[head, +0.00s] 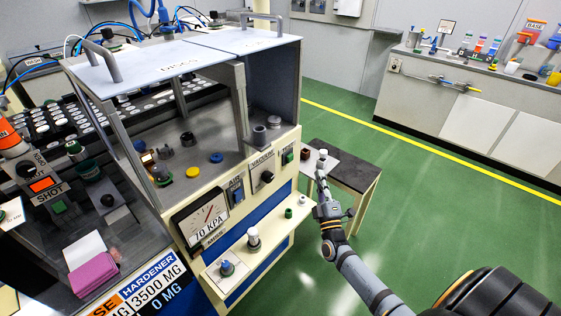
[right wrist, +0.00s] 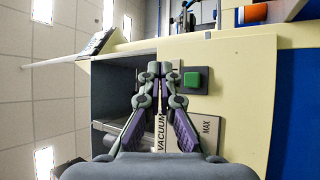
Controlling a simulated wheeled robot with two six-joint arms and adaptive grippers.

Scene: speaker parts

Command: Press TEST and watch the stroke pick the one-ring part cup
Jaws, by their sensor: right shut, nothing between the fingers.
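A green button (head: 288,156) sits at the right end of the cream panel, beside the VACUUM knob (head: 267,176); I cannot read a TEST label. My right gripper (head: 321,166) is shut and empty, in front of the panel by the small side table. In the right wrist view its fingertips (right wrist: 161,68) appear just left of the green button (right wrist: 195,80); contact cannot be seen. Small cups stand on the front ledge, including a white-topped one (head: 253,237) and a blue-topped one (head: 227,268). Their rings are too small to count. My left gripper is out of view.
The gauge (head: 203,218) is marked KPA. A dark-topped side table (head: 350,168) stands right of the panel. Green floor is open toward the far bench (head: 470,100).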

